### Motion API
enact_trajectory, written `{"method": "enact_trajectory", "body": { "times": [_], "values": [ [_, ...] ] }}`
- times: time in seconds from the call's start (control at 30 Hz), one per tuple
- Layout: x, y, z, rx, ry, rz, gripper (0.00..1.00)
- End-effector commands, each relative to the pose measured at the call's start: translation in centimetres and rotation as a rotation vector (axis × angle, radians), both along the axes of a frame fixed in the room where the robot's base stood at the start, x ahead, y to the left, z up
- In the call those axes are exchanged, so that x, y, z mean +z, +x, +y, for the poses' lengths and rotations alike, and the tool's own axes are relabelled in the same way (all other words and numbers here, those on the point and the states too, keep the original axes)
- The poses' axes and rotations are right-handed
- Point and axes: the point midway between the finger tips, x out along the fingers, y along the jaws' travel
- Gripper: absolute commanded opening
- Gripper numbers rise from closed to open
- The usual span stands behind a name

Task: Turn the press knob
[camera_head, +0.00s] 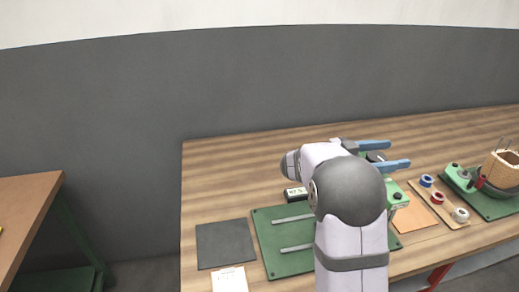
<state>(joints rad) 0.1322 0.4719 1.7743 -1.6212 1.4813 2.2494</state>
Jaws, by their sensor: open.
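My gripper (399,153) has two blue fingers spread apart, pointing right. It is above the table, behind my grey-and-white arm. A green plate (272,256) with two metal rails lies left of my arm, partly hidden by it. A green block (396,196) shows just right of my arm, with a small round part on it. A dark round piece shows between the fingers; I cannot tell whether it is a knob or part of my gripper. I cannot make out the press knob for certain, as my arm covers the middle of this station.
A small display (295,194) stands behind the green plate. A dark mat (225,245) and white paper (229,280) lie left. Right are an orange sheet (415,216), coloured tape rolls (438,198), a second green device (461,177) and a wicker basket (502,168). The table's back left is clear.

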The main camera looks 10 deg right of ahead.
Motion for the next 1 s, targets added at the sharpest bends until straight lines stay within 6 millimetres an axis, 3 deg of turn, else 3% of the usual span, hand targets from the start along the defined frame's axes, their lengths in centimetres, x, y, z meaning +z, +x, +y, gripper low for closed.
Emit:
{"method": "enact_trajectory", "body": {
  "times": [0.03, 1.0],
  "values": [
    [0.6, 0.0, 0.0, -0.006, 0.0, 0.004, 0.59],
    [0.9, -1.6, 0.3, -0.188, -0.017, 0.006, 0.59]
  ]
}}
